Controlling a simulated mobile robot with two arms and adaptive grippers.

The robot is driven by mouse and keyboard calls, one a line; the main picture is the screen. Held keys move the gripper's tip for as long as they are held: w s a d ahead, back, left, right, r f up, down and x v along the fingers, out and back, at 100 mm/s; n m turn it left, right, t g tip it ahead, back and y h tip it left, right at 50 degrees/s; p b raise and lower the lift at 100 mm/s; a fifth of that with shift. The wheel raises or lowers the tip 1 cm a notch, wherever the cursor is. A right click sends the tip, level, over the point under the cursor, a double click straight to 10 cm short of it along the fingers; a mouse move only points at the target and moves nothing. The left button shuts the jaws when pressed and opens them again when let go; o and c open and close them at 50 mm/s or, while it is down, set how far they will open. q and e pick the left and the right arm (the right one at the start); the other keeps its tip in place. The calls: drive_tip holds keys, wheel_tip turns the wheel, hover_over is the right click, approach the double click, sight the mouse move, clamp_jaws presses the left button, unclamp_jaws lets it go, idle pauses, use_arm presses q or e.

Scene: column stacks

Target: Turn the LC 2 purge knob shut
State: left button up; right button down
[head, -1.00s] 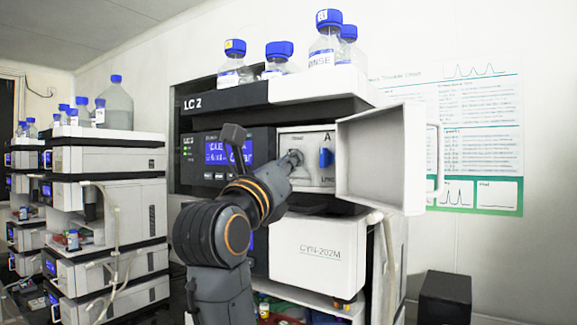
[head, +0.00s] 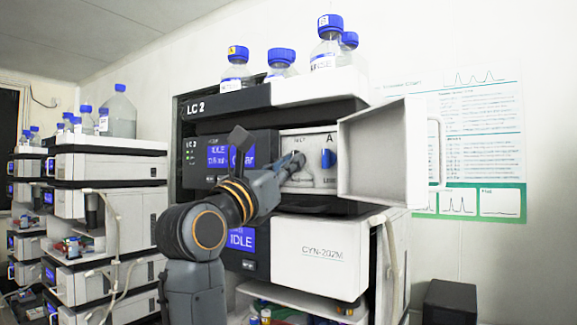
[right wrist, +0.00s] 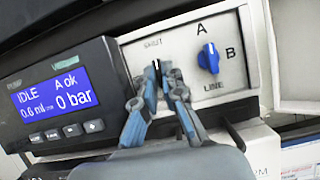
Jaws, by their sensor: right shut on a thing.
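The LC 2 instrument (head: 228,100) stands in the middle of the head view with its white valve panel exposed. In the right wrist view the small black purge knob (right wrist: 156,65) sits below the word SHUT, with a pale line on it running roughly upright. My right gripper (head: 298,159) reaches the panel from the lower left. In the right wrist view its fingers (right wrist: 160,80) are closed around the black knob, one on each side. In the head view the fingers mostly hide this knob. My left gripper is not in view.
A blue A/B selector knob (head: 328,158) is close to the right of my fingers. An open white door (head: 375,155) stands out at the panel's right. A display (right wrist: 52,97) reading IDLE and 0 bar is at the left. Blue-capped bottles (head: 327,45) stand on top.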

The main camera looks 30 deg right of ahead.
drive_tip(key=c, duration=1.5)
unclamp_jaws()
drive_tip(key=shift+o, duration=0.2)
